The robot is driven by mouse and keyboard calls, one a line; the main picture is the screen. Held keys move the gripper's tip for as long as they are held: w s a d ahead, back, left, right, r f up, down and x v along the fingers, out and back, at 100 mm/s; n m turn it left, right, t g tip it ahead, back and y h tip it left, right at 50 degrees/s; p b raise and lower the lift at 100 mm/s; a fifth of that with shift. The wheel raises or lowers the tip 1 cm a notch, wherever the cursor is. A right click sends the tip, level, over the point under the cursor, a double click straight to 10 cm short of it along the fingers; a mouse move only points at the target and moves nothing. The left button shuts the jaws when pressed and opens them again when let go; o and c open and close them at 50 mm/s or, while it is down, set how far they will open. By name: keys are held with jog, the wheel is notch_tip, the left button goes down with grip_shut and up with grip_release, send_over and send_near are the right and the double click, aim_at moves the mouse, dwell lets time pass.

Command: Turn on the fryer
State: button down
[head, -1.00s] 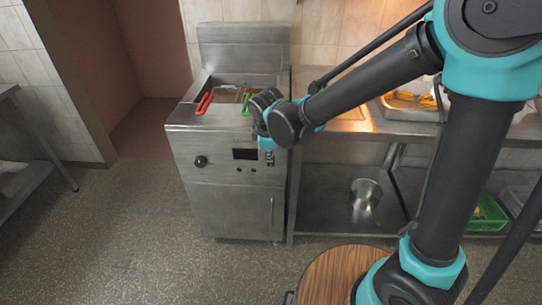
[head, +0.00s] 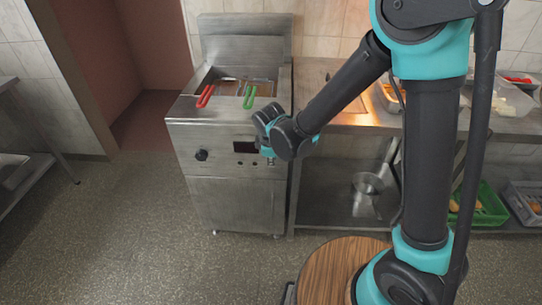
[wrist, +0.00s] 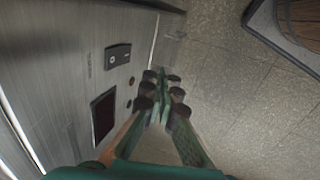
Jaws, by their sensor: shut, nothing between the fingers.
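The steel fryer (head: 230,207) stands against the back wall in the head view, with a red basket handle (head: 205,96) and a green one (head: 249,97) on top. Its front panel has a round black knob (head: 201,155) at left and a dark display (head: 244,147). The display also shows in the wrist view (wrist: 103,117), with a black switch (wrist: 118,56) bearing a pale mark beside it and small round buttons (wrist: 129,92). My gripper (wrist: 162,97) is shut and empty, in front of the panel and apart from the switch. In the head view my wrist hides the switch.
A steel counter (head: 345,118) adjoins the fryer on the right, with food trays on top. A metal pot (head: 368,183) and a green crate (head: 482,208) stand on its lower shelf. The floor (head: 120,235) in front and to the left is clear.

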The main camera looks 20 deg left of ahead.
jog(key=shift+w+a+f, duration=0.2)
jog(key=shift+w+f, duration=0.3)
jog(key=shift+w, duration=0.3)
jog(key=shift+w+a+f, duration=0.2)
jog(key=shift+w+f, duration=0.25)
jog(key=shift+w, duration=0.3)
jog(key=shift+w+a+f, duration=0.2)
jog(key=shift+w+f, duration=0.3)
jog(key=shift+w, duration=0.3)
jog(key=shift+w+f, duration=0.15)
jog(key=shift+w, duration=0.2)
jog(key=shift+r, duration=0.8)
jog(key=shift+s, duration=0.15)
